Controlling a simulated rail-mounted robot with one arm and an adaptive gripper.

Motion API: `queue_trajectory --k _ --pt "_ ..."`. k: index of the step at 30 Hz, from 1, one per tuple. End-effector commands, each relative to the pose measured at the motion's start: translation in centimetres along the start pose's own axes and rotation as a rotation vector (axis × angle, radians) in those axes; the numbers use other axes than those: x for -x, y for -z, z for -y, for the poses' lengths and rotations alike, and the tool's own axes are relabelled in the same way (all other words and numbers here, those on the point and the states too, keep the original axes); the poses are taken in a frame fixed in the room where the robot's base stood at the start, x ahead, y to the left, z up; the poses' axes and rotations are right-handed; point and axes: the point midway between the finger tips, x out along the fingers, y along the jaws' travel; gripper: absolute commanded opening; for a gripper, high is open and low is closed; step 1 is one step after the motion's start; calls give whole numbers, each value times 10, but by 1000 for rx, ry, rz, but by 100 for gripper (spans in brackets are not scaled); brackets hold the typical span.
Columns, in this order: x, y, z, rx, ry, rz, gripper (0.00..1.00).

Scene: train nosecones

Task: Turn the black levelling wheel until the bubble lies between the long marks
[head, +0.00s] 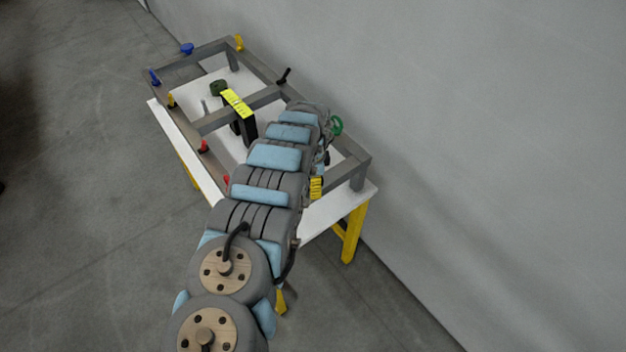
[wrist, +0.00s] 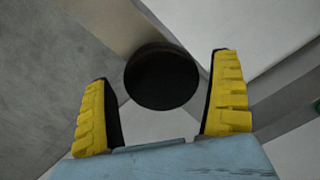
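The black levelling wheel (wrist: 162,77) shows in the wrist view as a dark round disc, seen face on. My gripper (wrist: 162,68) is open, with one yellow, black-padded finger on each side of the wheel. A gap shows between the wheel and each finger, and nothing is held. In the head view my arm hides the wheel; a ribbed yellow part of my gripper (head: 316,187) shows beside the arm. A yellow strip with dark marks (head: 237,103), which looks like the level, lies on the frame's crossbar. The bubble is too small to make out.
A grey metal frame (head: 265,97) stands on a white table (head: 172,128) with yellow legs. Red, blue, yellow and black handles sit around it. A green wheel (head: 336,125) is at the right side. A grey wall (head: 440,130) stands close behind the table.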

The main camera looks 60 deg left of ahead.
Motion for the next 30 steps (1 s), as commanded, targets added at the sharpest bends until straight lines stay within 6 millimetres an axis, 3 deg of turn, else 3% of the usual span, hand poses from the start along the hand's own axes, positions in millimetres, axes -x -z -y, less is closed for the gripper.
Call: queue_trajectory --k 14,30 --pt "6 0 1 0 1 0 99" --pt "55 0 1 0 2 0 99"
